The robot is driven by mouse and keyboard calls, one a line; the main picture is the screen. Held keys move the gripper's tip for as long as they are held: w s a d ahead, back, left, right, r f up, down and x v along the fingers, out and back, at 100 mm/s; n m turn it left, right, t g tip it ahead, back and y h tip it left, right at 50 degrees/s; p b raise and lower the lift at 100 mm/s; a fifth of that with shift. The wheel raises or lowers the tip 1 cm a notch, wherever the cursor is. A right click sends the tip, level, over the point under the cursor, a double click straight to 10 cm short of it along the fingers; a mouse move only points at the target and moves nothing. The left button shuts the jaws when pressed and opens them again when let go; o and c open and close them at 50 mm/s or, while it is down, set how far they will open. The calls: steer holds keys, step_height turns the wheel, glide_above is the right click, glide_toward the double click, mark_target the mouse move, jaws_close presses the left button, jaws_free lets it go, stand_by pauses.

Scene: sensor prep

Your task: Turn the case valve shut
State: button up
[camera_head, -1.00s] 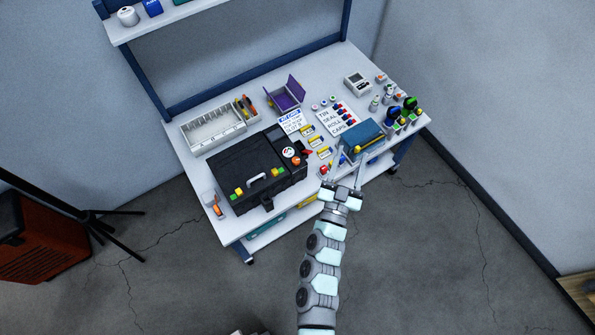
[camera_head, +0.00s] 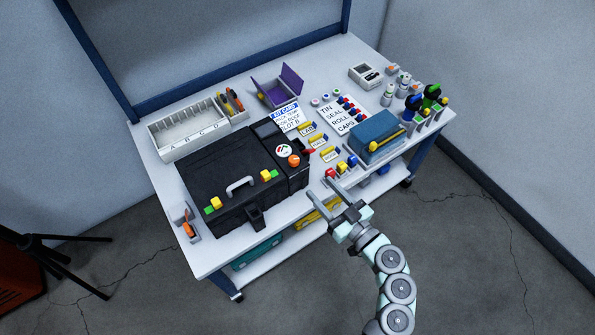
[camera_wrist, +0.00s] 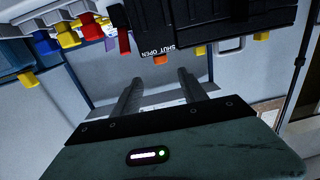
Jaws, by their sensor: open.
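The black case (camera_head: 225,180) lies closed on the workbench, with a grey handle and yellow and green latches. An orange knob (camera_head: 294,160) sits on its right end beside a round white gauge (camera_head: 284,150). In the wrist view, an orange part (camera_wrist: 159,60) shows next to the words SHUT and OPEN on the case, upper middle. A red tab (camera_wrist: 124,42) hangs beside it; which part turns the valve is unclear. My gripper (camera_head: 318,187) is open and empty, just right of the case at the bench's front edge. Its fingers (camera_wrist: 157,80) point toward the case and touch nothing visible.
A blue box (camera_head: 375,139) and small coloured parts stand right of the case. A white lettered tray (camera_head: 187,128) and an open purple box (camera_head: 279,90) are behind. Bottles (camera_head: 412,106) crowd the right corner. An orange-handled tool (camera_head: 188,228) lies front left.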

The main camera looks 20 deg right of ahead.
mark_target(297, 163)
steer(key=b+x, duration=0.1)
steer(key=x, duration=0.9)
steer(key=shift+w+a+r, duration=0.1)
steer(key=shift+w+a, duration=0.15)
steer(key=shift+w, duration=0.05)
jaws_close()
